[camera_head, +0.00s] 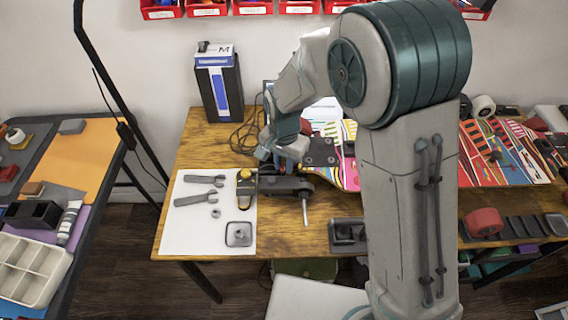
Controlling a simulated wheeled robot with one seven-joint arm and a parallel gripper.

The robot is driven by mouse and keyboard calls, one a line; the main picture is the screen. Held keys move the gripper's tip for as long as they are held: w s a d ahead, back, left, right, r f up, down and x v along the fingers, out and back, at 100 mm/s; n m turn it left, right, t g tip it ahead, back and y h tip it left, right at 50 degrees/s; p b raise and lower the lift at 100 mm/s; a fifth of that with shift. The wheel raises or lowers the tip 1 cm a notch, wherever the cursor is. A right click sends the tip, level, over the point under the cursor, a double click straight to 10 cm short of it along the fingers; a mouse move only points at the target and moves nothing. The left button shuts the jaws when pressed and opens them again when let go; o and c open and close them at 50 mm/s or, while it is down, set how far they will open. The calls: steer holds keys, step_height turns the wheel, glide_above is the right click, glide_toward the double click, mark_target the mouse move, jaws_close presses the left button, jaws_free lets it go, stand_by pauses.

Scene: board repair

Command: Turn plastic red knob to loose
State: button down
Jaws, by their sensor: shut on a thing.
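A black vise-like clamp (287,185) with a metal bar handle (304,208) sits at the front of the wooden table, just right of a white sheet. My gripper (271,166) reaches down from the upper right to the top of this clamp. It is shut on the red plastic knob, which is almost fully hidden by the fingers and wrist. The knob's turn angle cannot be seen.
Wrenches (196,198), a yellow-black tool (245,185) and a small square metal part (238,234) lie on the white sheet (185,230). Colourful skateboard decks (500,150) lie behind and right. A blue-white box (218,85) stands at the back.

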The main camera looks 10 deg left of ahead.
mark_target(283, 166)
steer(key=n+b, duration=0.1)
steer(key=n, duration=0.2)
steer(key=shift+w+n, duration=0.1)
steer(key=shift+n, duration=0.3)
steer(key=n+b, duration=0.1)
steer(key=n, duration=0.2)
steer(key=shift+n, duration=0.3)
steer(key=n, duration=0.3)
steer(key=shift+n, duration=0.3)
steer(key=shift+r+n, duration=0.1)
steer(key=shift+n, duration=1.8)
steer(key=c, duration=1.3)
jaws_free()
step_height(283, 166, up, 14)
